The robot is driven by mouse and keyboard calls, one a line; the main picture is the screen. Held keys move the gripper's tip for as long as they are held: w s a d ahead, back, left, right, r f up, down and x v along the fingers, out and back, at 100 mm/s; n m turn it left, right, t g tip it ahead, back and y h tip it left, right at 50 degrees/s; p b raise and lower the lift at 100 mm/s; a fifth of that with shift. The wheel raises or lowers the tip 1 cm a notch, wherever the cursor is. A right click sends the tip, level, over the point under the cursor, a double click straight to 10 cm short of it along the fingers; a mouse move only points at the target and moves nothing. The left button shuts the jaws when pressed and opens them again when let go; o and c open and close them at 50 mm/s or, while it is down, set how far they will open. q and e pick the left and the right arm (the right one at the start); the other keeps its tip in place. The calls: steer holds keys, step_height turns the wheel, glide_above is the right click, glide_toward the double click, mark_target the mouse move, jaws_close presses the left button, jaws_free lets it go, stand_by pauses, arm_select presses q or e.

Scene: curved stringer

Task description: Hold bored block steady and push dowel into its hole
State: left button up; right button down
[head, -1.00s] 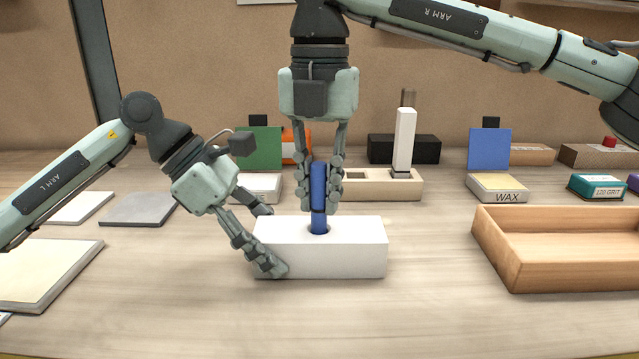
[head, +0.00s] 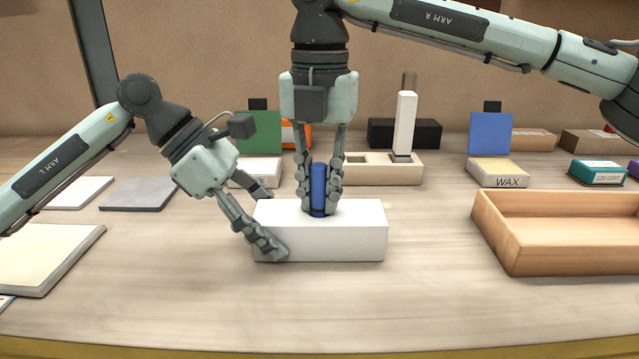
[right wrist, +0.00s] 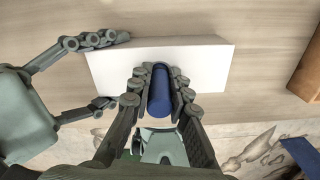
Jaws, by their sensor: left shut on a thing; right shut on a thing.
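The white bored block (head: 335,242) lies on the bench in the middle of the head view; it also shows in the right wrist view (right wrist: 205,68). My left gripper (head: 264,220) is shut on the left end of the block, one finger along its front face and one behind. The blue dowel (head: 318,188) stands upright at the block's top. My right gripper (head: 319,200) is shut on the dowel from above, its fingertips close to the block's top face. The dowel's lower end and the hole are hidden by the fingers and the block.
A wooden tray (head: 560,255) stands at the right. Behind the block are a cream holder (head: 375,175) with a white upright piece (head: 404,125) and a WAX block (head: 497,173). Flat pads (head: 140,193) lie at the left. The bench in front is clear.

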steer(key=shift+f, duration=0.2)
steer(key=c, duration=1.3)
jaws_free()
steer(key=shift+c, duration=0.2)
step_height(320, 180, up, 12)
steer(key=shift+r, duration=0.1)
arm_select(q)
steer(key=o, duration=1.6)
